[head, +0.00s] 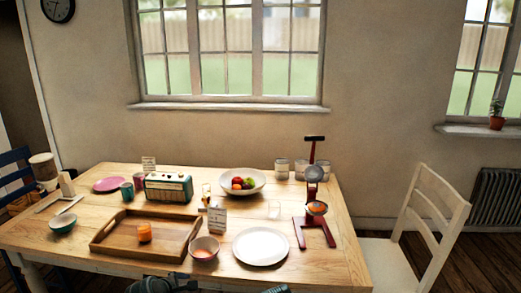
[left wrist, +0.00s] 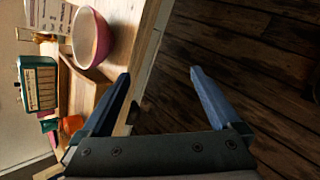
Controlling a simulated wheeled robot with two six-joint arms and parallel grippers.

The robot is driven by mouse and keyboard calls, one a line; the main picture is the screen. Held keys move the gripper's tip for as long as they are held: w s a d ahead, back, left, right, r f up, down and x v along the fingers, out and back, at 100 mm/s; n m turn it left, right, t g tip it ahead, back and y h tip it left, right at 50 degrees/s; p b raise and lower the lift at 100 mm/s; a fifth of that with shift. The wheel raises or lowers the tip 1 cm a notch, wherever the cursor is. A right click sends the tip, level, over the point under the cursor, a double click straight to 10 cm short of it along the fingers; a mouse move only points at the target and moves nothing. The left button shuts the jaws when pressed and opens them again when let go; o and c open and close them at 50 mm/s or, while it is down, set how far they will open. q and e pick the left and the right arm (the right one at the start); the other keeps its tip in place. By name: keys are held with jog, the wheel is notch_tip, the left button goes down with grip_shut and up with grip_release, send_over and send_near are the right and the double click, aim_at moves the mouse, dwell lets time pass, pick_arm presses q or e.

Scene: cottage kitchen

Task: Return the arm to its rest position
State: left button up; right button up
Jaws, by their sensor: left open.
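My left gripper shows in the left wrist view (left wrist: 160,76) with its two blue fingers spread apart and nothing between them. It is beside the table edge, with the dark floor beyond one finger. A pink bowl (left wrist: 92,38) is on the table near the other finger, apart from it. In the head view, only dark parts of my arm show at the bottom edge, in front of the table, and I cannot make out fingers there. My right gripper cannot be made out in either view.
The wooden table (head: 120,267) holds a tray (head: 112,243) with an orange cup (head: 145,232), a pink bowl (head: 204,248), a white plate (head: 261,247), a radio (head: 168,187), a fruit bowl (head: 257,183) and a red stand (head: 311,190). A white chair (head: 428,226) stands at right.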

pick_arm(q)
jog(key=s+d+f+m+g+y, duration=0.2)
jog(key=s+d+f+m+g, duration=0.15)
jog(key=s+d+m, duration=0.65)
jog(key=s+d+f+m+g+y, duration=0.15)
jog(key=s+d+m+g, duration=0.4)
jog(key=m, duration=0.85)
notch_tip(320, 180, up, 13)
jog(key=m+p, duration=0.1)
jog(key=p, duration=1.2)
jog(key=shift+s+d+t+p, duration=0.25)
jog(key=shift+s+t+p, duration=0.05)
jog(key=shift+s+p, duration=0.05)
jog(key=shift+f, duration=0.1)
